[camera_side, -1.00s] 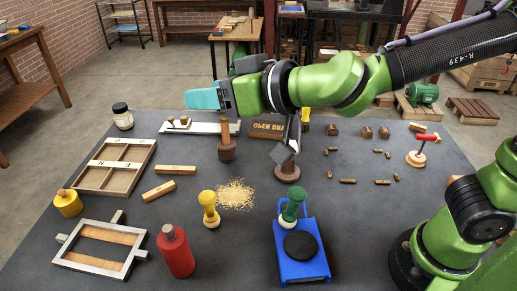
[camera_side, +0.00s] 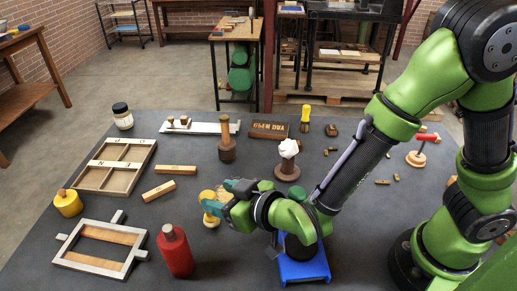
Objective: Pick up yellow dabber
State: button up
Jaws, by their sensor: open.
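The yellow dabber (camera_side: 207,196) stands upright on the dark table near the middle. Its yellow top and part of its pale base show, and its right side is hidden behind my gripper. My gripper (camera_side: 224,194) is open, low over the table, with its teal fingers right at the dabber's upper part. I cannot tell whether the fingers touch it or are around it.
A red bottle (camera_side: 175,252) stands in front to the left, beside a metal frame (camera_side: 102,247). Wooden stamps (camera_side: 227,145) stand behind.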

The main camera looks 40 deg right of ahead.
aim_at(211, 221)
notch_tip(211, 221, down, 5)
jog(key=shift+w+f, duration=0.1)
jog(key=x, duration=0.7)
jog(key=shift+w+a+f, duration=0.1)
jog(key=shift+w, duration=0.1)
jog(key=shift+c, duration=0.4)
grip_shut()
